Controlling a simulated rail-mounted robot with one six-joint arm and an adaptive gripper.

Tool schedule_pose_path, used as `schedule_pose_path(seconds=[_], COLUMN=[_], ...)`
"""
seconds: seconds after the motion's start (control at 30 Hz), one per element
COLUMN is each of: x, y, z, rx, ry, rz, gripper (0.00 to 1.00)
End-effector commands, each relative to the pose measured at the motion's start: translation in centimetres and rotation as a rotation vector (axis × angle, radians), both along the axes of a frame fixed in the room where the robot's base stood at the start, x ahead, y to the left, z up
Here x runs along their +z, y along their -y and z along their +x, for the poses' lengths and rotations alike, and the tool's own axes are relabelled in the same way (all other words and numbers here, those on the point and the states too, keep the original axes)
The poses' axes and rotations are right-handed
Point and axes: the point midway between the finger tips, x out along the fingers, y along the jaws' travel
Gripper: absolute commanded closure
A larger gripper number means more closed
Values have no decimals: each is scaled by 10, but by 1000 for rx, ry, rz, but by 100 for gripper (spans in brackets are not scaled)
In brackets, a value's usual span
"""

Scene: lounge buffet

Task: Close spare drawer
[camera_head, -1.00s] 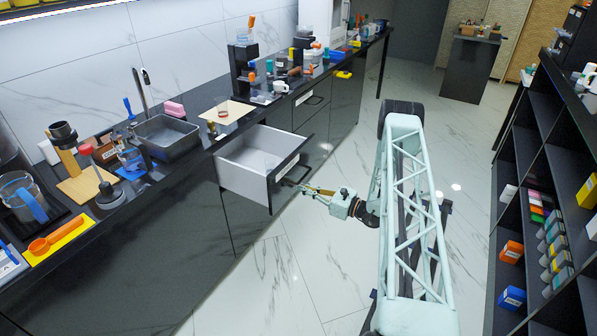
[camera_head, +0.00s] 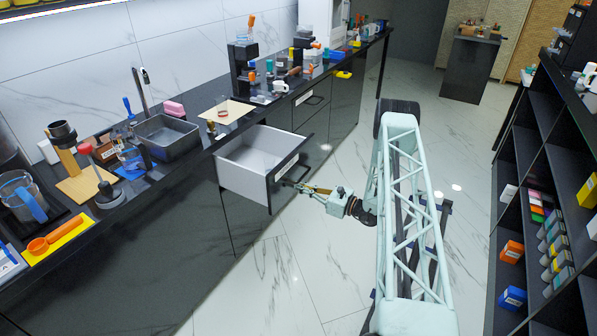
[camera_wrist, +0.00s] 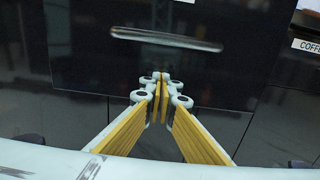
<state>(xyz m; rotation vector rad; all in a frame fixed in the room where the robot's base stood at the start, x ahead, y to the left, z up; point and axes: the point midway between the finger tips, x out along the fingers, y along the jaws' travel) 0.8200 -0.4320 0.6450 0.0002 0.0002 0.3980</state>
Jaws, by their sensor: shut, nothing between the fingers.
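The open drawer (camera_head: 240,180) with light grey insides sticks out from the dark counter in the head view, and looks empty. Its dark front carries a white label and a bar handle (camera_head: 295,175). In the wrist view the dark drawer front (camera_wrist: 200,75) fills the upper middle, with the handle (camera_wrist: 165,39) across it. My gripper (camera_head: 303,187) is shut and empty, pointing at the drawer front just by the handle. In the wrist view its yellow fingers (camera_wrist: 160,90) are together below the handle. I cannot tell whether the tips touch the front.
Another drawer (camera_head: 312,97) further along is shut, with a label (camera_wrist: 308,46) at right in the wrist view. A shelf unit (camera_head: 540,180) stands at right.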

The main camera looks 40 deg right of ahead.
Motion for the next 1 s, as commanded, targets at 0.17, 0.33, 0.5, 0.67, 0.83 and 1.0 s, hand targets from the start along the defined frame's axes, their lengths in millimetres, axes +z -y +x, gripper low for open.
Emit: schedule_pose_path(seconds=[0.17,0.33,0.5,0.67,0.83,1.0], x=[0,0,0,0,0,0], y=[-1,-2,-2,-2,-3,-6], z=[3,5,5,5,8,16], rx=[0,0,-1,0,0,0], ry=[0,0,0,0,0,0], rz=[-1,-1,0,-1,-1,-1], gripper=[100,100,100,100,100,100])
